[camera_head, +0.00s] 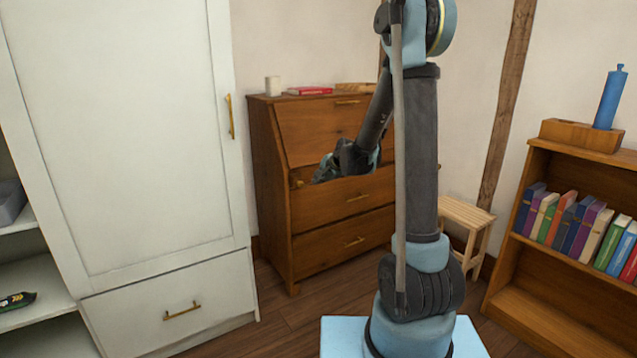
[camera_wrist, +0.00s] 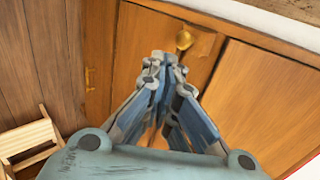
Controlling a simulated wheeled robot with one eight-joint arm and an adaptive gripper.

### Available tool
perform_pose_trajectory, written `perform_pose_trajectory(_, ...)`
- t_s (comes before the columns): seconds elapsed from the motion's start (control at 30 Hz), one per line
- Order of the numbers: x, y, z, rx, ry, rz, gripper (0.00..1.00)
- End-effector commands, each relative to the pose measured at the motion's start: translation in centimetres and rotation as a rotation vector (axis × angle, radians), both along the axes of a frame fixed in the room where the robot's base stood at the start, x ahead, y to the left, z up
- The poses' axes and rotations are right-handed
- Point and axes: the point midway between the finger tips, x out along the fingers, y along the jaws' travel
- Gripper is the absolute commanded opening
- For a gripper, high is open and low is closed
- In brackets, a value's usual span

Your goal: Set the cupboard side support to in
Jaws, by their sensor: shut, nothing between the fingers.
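The wooden bureau-style cupboard (camera_head: 285,150) stands against the back wall with its slanted front closed. A small brass knob (camera_head: 299,183) shows near its upper left front corner. The knob also shows in the wrist view (camera_wrist: 183,39), on a narrow wooden end piece that looks like the side support (camera_wrist: 203,45). How far the support stands out is unclear. My gripper (camera_head: 316,181) is in front of the cupboard, just right of the knob. In the wrist view its fingers (camera_wrist: 157,62) are closed together and empty, with the tips close to the knob; contact cannot be told.
A white wardrobe (camera_head: 120,130) stands left of the cupboard. A small wooden stool (camera_head: 465,215) is to its right, and a bookcase (camera_head: 530,250) with books is at far right. A red book (camera_head: 310,91) and a pale cup (camera_head: 272,86) sit on the cupboard top.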

Motion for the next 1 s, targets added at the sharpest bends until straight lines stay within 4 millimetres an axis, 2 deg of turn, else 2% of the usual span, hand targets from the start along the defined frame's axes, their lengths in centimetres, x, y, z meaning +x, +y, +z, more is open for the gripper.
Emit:
perform_pose_trajectory(0.67, 5.0, 3.4, -5.6, 0.000, 0.000, 0.000, 0.00)
perform_pose_trajectory(0.8, 6.6, 4.5, -5.5, -0.001, -0.001, 0.001, 0.00)
perform_pose_trajectory(1.0, 7.9, 5.4, -5.5, -0.001, -0.001, 0.000, 0.00)
